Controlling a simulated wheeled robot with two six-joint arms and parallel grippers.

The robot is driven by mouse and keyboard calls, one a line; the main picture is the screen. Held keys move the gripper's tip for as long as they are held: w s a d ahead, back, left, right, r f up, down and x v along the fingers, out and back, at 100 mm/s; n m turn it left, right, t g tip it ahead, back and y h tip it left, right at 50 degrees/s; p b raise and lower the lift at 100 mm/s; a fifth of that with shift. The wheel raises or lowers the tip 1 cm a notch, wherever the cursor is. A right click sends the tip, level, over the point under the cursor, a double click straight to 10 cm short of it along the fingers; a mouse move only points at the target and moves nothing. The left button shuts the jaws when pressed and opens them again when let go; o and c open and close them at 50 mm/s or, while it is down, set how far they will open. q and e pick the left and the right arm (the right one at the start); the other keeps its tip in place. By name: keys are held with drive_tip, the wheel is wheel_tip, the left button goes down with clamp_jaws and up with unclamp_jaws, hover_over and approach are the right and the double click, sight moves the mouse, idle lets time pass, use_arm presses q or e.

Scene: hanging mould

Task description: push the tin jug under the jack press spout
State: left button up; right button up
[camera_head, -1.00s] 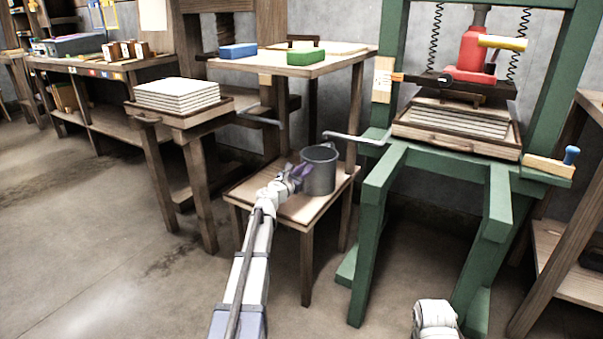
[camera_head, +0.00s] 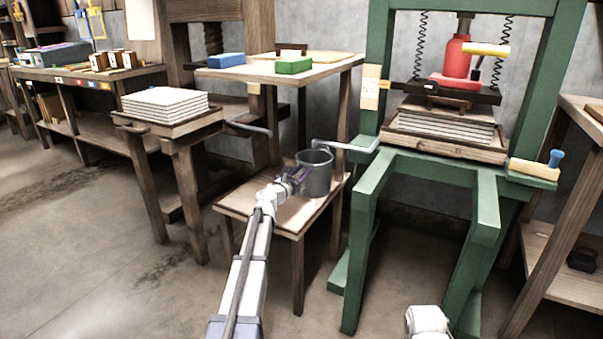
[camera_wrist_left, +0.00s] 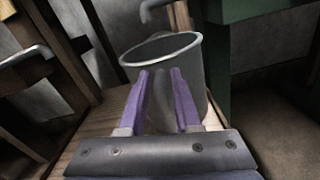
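The grey tin jug (camera_head: 317,176) stands upright on a low wooden stool (camera_head: 254,205). The jack press spout (camera_head: 340,147), a grey pipe with a down-bent end, comes from the green press (camera_head: 374,190). In the head view its end shows just above the jug's far rim; I cannot tell the exact depth gap. My left gripper (camera_head: 297,178) is at the jug's near left side. In the left wrist view its purple fingers (camera_wrist_left: 159,88) are apart with the jug wall (camera_wrist_left: 193,72) before them; contact is unclear. The spout end (camera_wrist_left: 152,10) shows beyond the rim.
A second spout (camera_head: 249,129) sticks out left of the jug. A table with blue and green blocks (camera_head: 293,65) stands behind the stool. White stacked sheets (camera_head: 165,103) lie on the left stand. The press's green legs (camera_head: 360,250) stand right of the stool. Floor in front is open.

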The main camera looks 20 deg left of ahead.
use_arm(q)
drive_tip(key=shift+o, duration=1.4)
drive_tip(key=s, duration=0.8)
drive_tip(key=shift+a, duration=0.3)
